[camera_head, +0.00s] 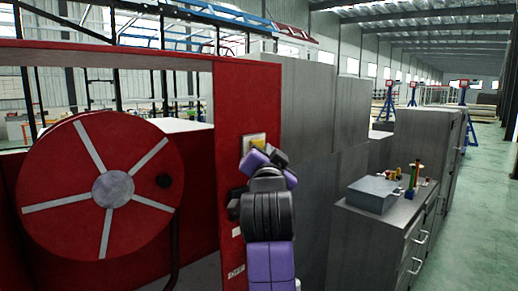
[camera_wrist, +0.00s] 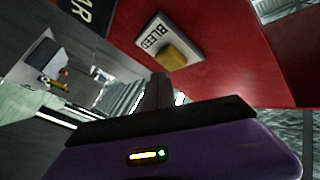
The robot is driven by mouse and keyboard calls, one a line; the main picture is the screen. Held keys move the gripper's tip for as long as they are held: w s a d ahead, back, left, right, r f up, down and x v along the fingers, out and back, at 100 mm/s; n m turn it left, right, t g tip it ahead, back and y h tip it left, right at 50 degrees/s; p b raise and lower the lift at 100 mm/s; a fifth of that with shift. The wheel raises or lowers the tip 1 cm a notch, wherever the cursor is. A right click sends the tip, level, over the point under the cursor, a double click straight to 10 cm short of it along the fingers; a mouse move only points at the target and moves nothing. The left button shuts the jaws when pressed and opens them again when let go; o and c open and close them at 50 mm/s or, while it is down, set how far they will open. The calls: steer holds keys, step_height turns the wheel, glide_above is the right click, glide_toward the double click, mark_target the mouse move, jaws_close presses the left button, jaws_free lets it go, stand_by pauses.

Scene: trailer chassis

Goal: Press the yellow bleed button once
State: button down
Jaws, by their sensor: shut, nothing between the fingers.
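The yellow bleed button (camera_wrist: 173,57) is a small block on a pale plate (camera_wrist: 153,36) marked "BLEED", fixed to a red panel (camera_wrist: 232,50). In the head view the pale and yellow fitting (camera_head: 256,137) shows high on the red post (camera_head: 235,100), just above my arm's end. My gripper (camera_wrist: 160,80) is shut and empty. In the wrist view its fingertips show just below the button; I cannot tell whether they touch it. In the head view my arm hides the lower post and the fingertips are not clear.
A large red reel (camera_head: 100,185) with pale spokes stands left of the post. Grey panels (camera_head: 310,120) rise behind my arm. A grey cabinet (camera_head: 385,215) at right carries a grey box (camera_head: 373,194) and small coloured items. The green floor (camera_head: 480,220) at far right is clear.

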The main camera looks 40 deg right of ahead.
steer(key=shift+s+d, duration=0.1)
steer(key=shift+s, duration=2.4)
